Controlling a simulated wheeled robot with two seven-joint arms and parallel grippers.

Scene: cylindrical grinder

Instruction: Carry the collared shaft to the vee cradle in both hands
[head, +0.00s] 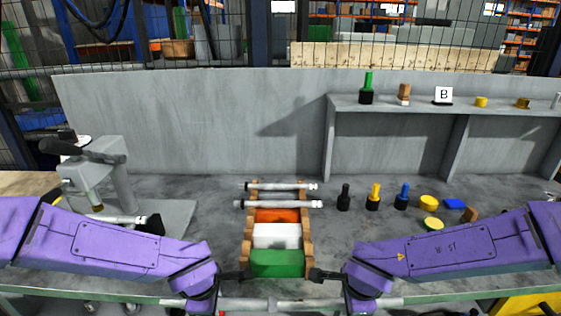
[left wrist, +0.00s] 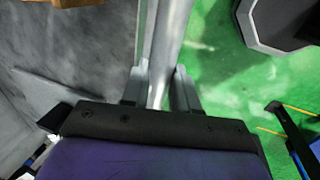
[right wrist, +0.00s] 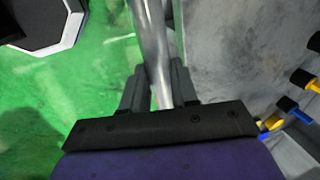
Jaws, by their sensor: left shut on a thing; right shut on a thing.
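A long bright metal shaft (head: 285,303) is held level across the bottom of the head view, along the front edge of the bench. My left gripper (left wrist: 161,72) is shut on it; the shaft (left wrist: 172,30) runs between the fingers. My right gripper (right wrist: 158,70) is shut on the same shaft (right wrist: 151,32). The collar is not clear in any view. A wooden rack (head: 305,240) with scalloped sides stands between my arms, with two other shafts (head: 280,204) lying across its far end. I cannot tell whether this rack is the vee cradle.
A raised shelf (head: 420,104) holds several parts.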

